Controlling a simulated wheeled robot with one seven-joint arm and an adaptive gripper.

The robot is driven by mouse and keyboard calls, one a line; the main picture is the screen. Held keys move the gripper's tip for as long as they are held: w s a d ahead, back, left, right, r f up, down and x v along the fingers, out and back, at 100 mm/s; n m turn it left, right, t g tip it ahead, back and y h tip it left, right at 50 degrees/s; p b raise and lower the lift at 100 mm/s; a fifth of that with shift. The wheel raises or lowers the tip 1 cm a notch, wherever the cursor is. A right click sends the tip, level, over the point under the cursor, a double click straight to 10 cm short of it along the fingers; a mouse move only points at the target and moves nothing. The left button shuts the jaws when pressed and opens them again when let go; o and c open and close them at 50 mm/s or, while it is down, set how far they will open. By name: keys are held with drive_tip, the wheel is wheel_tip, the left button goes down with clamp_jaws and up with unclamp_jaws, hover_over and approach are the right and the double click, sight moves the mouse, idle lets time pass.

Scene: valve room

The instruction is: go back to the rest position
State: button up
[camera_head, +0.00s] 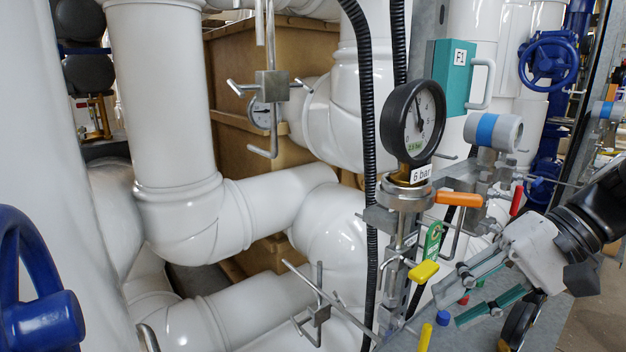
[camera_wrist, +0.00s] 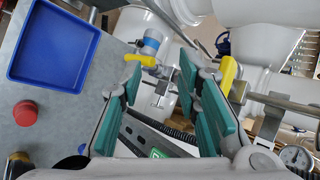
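My gripper (camera_head: 450,306) is at the lower right of the head view, its arm coming in from the right. Its two teal-padded fingers are apart. In the wrist view the gripper (camera_wrist: 160,66) shows a wide gap between its pads with nothing held. In the head view the fingertips are to the right of the yellow valve handle (camera_head: 423,271) and below the orange valve handle (camera_head: 459,199). I cannot tell their exact distance from these handles.
A round pressure gauge (camera_head: 413,122) stands above the valves. Large white pipes (camera_head: 160,95) fill the left and middle. Blue handwheels (camera_head: 548,61) are at the upper right and lower left. The wrist view shows a blue tray (camera_wrist: 52,47) and a red button (camera_wrist: 25,113) on a grey surface.

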drive_tip(key=s+a+f+n+h, duration=0.15)
drive_tip(key=s+n+h, duration=0.25)
drive_tip(key=s+h, duration=0.9)
drive_tip(key=s+r+t+y+p, duration=0.1)
drive_tip(key=r+y+p, duration=0.1)
drive_tip(key=r+p, duration=0.5)
drive_tip(key=s+r+t+y+p, duration=0.1)
drive_tip(key=s+r+t+p, duration=0.1)
drive_tip(key=r+p, duration=0.5)
drive_tip(key=shift+s+d+r+y, duration=0.3)
drive_tip(key=shift+d+r+y, duration=0.05)
drive_tip(key=shift+d+y, duration=0.05)
